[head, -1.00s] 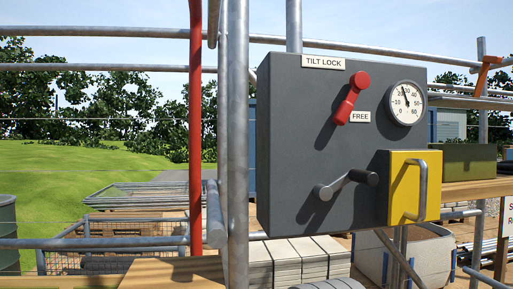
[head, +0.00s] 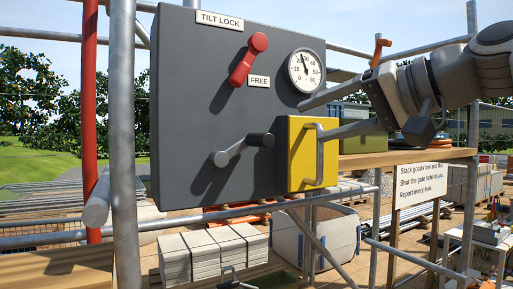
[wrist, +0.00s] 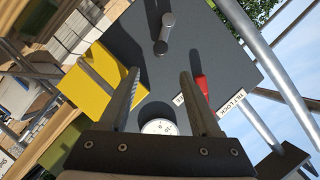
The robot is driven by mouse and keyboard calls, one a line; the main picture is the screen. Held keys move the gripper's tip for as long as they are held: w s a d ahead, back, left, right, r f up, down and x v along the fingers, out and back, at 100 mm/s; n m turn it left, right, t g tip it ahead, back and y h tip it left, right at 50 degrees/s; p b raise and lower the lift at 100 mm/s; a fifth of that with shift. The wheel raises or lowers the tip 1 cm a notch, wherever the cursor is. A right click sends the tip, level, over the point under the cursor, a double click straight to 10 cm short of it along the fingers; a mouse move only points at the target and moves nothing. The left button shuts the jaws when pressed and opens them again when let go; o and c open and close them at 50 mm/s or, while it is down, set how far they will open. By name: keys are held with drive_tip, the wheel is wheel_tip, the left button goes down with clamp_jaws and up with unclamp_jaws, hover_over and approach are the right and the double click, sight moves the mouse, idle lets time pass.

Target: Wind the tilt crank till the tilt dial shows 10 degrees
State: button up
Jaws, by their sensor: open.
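The tilt crank (head: 238,149) is a grey arm with a dark handle on the front of a dark grey box. Its arm points right and slightly up from the hub. In the wrist view the crank (wrist: 164,35) lies beyond my fingertips. The round white tilt dial (head: 306,71) is at the box's upper right. Its needle points up and slightly left, around the twenties; the exact reading is too small to tell. The dial is partly hidden in the wrist view (wrist: 159,127). My gripper (head: 312,122) is open and empty, right of the crank and apart from it.
A red tilt lock lever (head: 249,59) is tilted between TILT LOCK and FREE labels. A yellow block (head: 300,170) with a grey bar handle (head: 320,155) juts out right of the crank, below my gripper. Scaffold poles (head: 124,150) stand left of the box.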

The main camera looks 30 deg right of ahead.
sight(251, 145)
drive_tip(key=p+x, duration=0.1)
drive_tip(key=x, duration=1.6)
drive_tip(key=shift+a+f, duration=0.1)
drive_tip(key=shift+f, duration=0.05)
drive_tip(key=shift+s, duration=0.1)
clamp_jaws()
drive_tip(key=shift+f, duration=0.2)
idle(0.4)
